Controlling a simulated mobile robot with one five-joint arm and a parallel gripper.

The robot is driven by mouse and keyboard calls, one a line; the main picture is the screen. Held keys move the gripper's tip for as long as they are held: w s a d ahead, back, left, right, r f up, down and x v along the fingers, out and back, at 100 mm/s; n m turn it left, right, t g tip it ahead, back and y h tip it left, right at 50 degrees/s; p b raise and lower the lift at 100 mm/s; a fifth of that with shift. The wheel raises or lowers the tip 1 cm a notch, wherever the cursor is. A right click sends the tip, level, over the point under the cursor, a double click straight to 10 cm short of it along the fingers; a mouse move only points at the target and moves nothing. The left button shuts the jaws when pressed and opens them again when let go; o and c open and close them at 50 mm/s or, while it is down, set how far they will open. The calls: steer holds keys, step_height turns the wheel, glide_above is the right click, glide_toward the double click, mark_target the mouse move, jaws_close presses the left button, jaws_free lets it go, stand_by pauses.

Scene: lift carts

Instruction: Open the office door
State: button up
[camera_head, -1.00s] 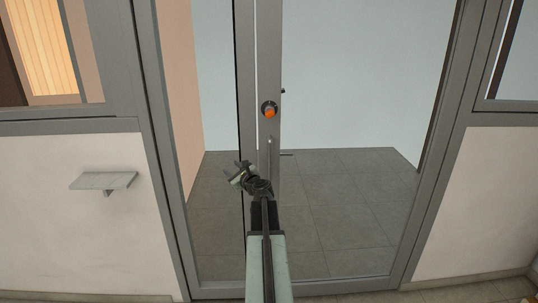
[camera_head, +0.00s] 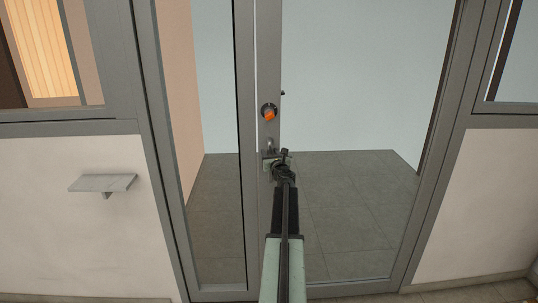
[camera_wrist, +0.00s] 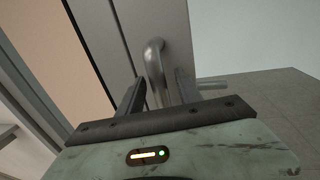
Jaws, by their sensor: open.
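The office door is glass with a grey metal stile (camera_head: 268,60). An orange-centred round lock (camera_head: 269,112) sits on the stile. Below it is a curved metal handle (camera_wrist: 155,58), whose top shows in the head view (camera_head: 270,146); my gripper hides its lower part there. My gripper (camera_head: 272,161) is at the handle. In the wrist view my gripper (camera_wrist: 160,90) is open, with one finger on each side of the handle's bar. I cannot tell whether the fingers touch it.
A second lever (camera_wrist: 212,83) shows beyond the stile's right edge. A small grey shelf (camera_head: 103,183) juts from the white wall at the left. Grey posts frame the doorway.

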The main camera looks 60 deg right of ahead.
steer(key=shift+w, duration=0.1)
jaws_close()
stand_by(1.2)
